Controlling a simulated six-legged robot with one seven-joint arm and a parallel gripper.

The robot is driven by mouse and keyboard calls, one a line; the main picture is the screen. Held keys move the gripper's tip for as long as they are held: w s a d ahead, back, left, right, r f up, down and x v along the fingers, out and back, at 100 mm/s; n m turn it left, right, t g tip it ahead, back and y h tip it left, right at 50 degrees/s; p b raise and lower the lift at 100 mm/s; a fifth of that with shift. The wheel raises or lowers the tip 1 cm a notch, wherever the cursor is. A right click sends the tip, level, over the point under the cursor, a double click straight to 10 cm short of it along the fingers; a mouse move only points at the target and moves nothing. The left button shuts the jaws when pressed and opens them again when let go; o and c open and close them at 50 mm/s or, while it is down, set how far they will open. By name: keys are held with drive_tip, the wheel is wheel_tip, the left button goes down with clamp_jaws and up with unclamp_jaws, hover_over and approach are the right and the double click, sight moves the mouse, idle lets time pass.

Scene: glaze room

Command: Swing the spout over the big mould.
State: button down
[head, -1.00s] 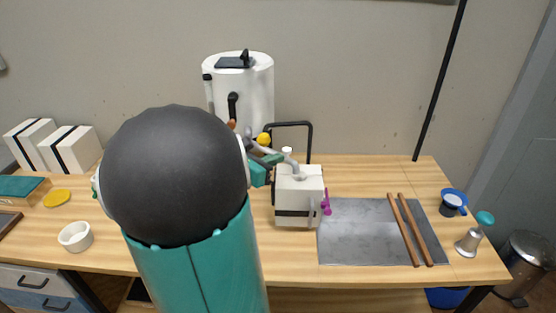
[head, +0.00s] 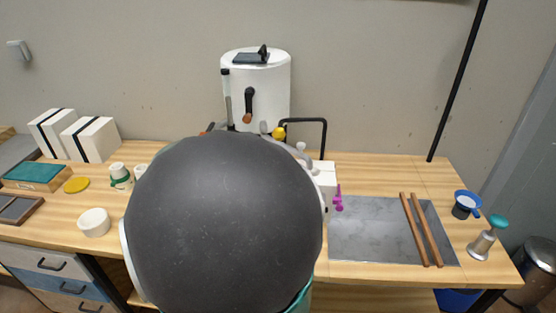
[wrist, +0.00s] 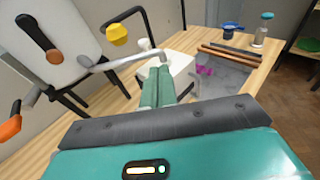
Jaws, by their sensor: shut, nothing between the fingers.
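The white tank (head: 256,88) stands at the back of the bench. The grey spout (wrist: 115,63) runs from beside the tank towards a white block mould (head: 327,180); its far end reaches above or beside this block in the wrist view, and I cannot tell which. The block is mostly hidden behind my arm in the head view and partly behind my fingers in the wrist view (wrist: 183,72). My gripper (wrist: 160,72) is shut and empty, its teal fingers close to the spout's end. Contact is unclear. The head view hides my gripper.
Two strapped white blocks (head: 90,139) stand at the left. A white bowl (head: 93,222) is at the front left. A metal sheet (head: 365,230) with two wooden sticks (head: 414,229) lies to the right. A yellow knob (wrist: 118,34) and black frame (head: 324,140) stand near the spout.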

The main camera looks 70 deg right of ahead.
drive_tip(key=s+d+n+t, duration=0.1)
drive_tip(key=d, duration=0.3)
drive_tip(key=s+d+f+t+h, duration=0.1)
drive_tip(key=d, duration=0.3)
drive_tip(key=s+d+f+n+t, duration=0.1)
drive_tip(key=s+d, duration=0.1)
drive_tip(key=d, duration=0.3)
drive_tip(key=shift+f+n, duration=0.15)
drive_tip(key=shift+n, duration=0.15)
